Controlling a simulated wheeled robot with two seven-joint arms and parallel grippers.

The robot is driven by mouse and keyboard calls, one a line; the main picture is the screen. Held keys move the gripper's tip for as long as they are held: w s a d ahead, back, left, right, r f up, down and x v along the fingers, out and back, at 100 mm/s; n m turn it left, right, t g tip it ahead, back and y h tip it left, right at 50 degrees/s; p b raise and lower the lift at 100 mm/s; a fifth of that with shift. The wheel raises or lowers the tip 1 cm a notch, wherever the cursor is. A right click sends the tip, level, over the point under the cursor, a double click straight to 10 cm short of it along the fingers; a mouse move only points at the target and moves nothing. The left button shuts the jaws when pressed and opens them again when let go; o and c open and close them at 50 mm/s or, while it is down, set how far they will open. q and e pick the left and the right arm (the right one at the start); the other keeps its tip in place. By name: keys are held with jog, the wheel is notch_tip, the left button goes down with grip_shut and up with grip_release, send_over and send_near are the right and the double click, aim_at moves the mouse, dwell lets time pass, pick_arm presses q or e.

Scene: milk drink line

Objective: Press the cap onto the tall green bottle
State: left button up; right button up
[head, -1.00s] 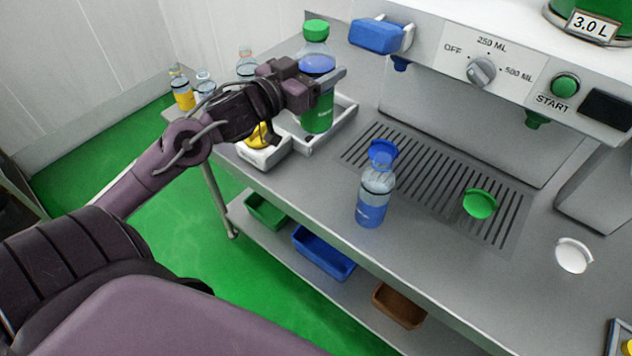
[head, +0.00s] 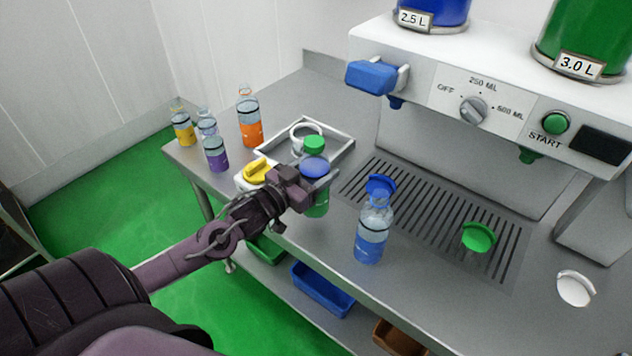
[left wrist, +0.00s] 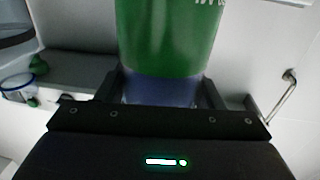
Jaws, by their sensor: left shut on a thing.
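The tall green bottle has a green cap (head: 314,143) on its top, a blue upper part (head: 314,166) and a green lower part (head: 318,207). Its green part also fills the upper middle of the left wrist view (left wrist: 170,35). My left gripper (head: 312,186) is shut around the bottle's blue part, below the cap. The bottle stands upright near the front right of a grey tray (head: 340,160). I cannot tell whether its base touches the table or how tightly the cap sits. My right gripper is not in view.
A yellow-topped white device (head: 256,170) is left of the gripper. Orange (head: 250,125), purple (head: 215,155) and yellow (head: 183,130) bottles stand at left.

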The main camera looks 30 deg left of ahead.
pick_arm(q)
jog(key=shift+r, duration=0.1)
jog(key=shift+f, duration=2.25)
jog(key=o, duration=1.6)
jog(key=shift+f, duration=0.1)
jog(key=shift+o, duration=0.2)
jog(key=s+a, duration=0.2)
jog(key=s, duration=1)
jog(key=shift+b, duration=0.45)
jog(key=shift+a, duration=0.15)
